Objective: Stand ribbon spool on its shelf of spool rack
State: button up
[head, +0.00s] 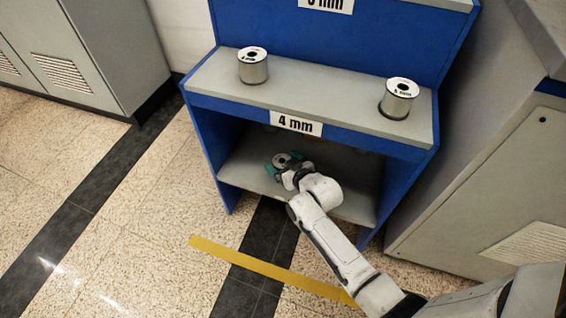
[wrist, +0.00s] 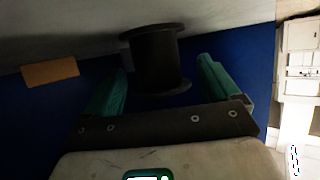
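A ribbon spool (head: 281,160) with a pale round top is at my gripper (head: 287,165), over the lower shelf (head: 245,175) of the blue spool rack (head: 215,150). In the wrist view the spool (wrist: 156,62) looks dark and sits between the two teal fingers of my gripper (wrist: 163,66). A gap shows between the right finger and the spool; the fingers look open around it. One end of the spool appears to meet the grey surface (wrist: 60,40). Dim light hides the exact contact.
The shelf above, labelled 4 mm (head: 296,123), holds a spool at left (head: 252,66) and another at right (head: 398,98). Its board overhangs my gripper. Grey cabinets stand left (head: 95,50) and right (head: 490,190). A yellow strip (head: 260,265) crosses the open floor in front.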

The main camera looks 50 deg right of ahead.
jog(key=shift+o, duration=0.2)
jog(key=shift+r, duration=0.1)
jog(key=p+v, duration=0.5)
jog(key=v, duration=0.6)
jog(key=shift+s+r, duration=0.2)
jog(key=shift+s, duration=0.1)
jog(key=s+a+r+n+g+y, duration=0.1)
jog(key=s+a+r+g+y, duration=0.1)
jog(key=s+a+g, duration=0.4)
jog(key=s+a+r+n+g+y, duration=0.2)
jog(key=s+a+g, duration=0.4)
jog(key=s, duration=0.4)
jog(key=shift+r, duration=0.55)
jog(key=shift+a, duration=0.15)
